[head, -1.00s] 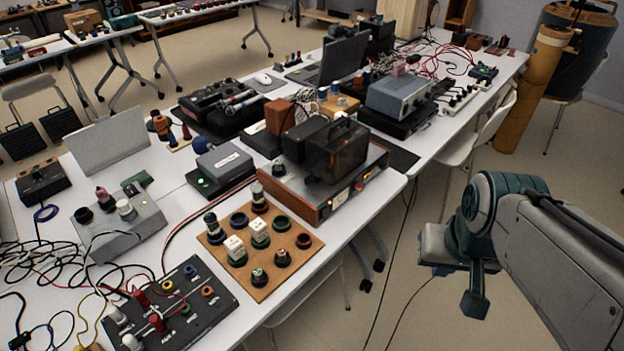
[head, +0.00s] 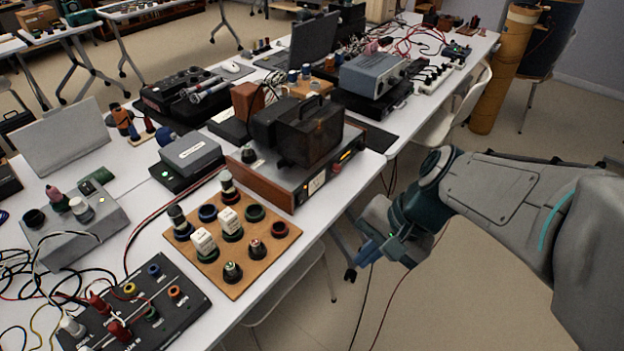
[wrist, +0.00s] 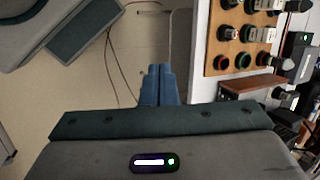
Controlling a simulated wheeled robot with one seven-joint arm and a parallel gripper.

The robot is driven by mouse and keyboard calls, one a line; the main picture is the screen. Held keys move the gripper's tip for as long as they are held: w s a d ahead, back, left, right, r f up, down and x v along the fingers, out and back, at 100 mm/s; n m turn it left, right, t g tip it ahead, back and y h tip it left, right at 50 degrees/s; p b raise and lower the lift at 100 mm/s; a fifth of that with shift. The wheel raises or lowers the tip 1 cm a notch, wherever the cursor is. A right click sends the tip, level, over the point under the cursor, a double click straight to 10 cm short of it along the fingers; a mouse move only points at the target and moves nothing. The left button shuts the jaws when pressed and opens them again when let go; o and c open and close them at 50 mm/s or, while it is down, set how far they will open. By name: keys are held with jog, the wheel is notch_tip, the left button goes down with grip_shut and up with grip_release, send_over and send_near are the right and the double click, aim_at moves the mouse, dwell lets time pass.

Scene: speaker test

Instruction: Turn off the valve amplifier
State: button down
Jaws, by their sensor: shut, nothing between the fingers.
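The valve amplifier (head: 262,182) has wooden sides, a metal front and dark caged parts on top. It stands at the white table's near edge in the head view. An orange light glows on its front panel, beside a red part and a small pale plate (head: 316,183). Its brown wooden side also shows at the right of the wrist view (wrist: 250,82). My gripper (head: 364,252) is off the table edge, to the right of and lower in the picture than the amplifier front, apart from it. Its blue fingers are together and empty in the wrist view (wrist: 162,72).
A wooden board (head: 232,283) with several knobs lies left of the amplifier. A grey box (head: 192,152) with a green light stands behind the board. A black panel (head: 178,310) with cables is at lower left. A white chair (head: 462,110) stands beyond my arm. Floor before the table is mostly clear.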

aim_at(302, 202)
jog(key=w+a+f+m+t+y+b, duration=0.2)
jog(key=w+a+f+m+y+b, duration=0.2)
jog(key=w+f+m+y+b, duration=0.5)
jog(key=w+d+f+m+t+h+b, duration=0.1)
jog(key=w+d+f+m+t+b, duration=0.4)
jog(key=m, duration=0.5)
jog(key=w+t+b, duration=0.1)
jog(key=w+t, duration=0.1)
jog(key=w, duration=0.1)
jog(key=shift+d+b, duration=0.15)
jog(key=shift+b, duration=0.15)
jog(key=b+x, duration=0.2)
jog(key=x, duration=1.2)
jog(key=shift+w+r+b, duration=0.1)
jog(key=shift+b, duration=0.25)
jog(key=shift+t+b, duration=0.3)
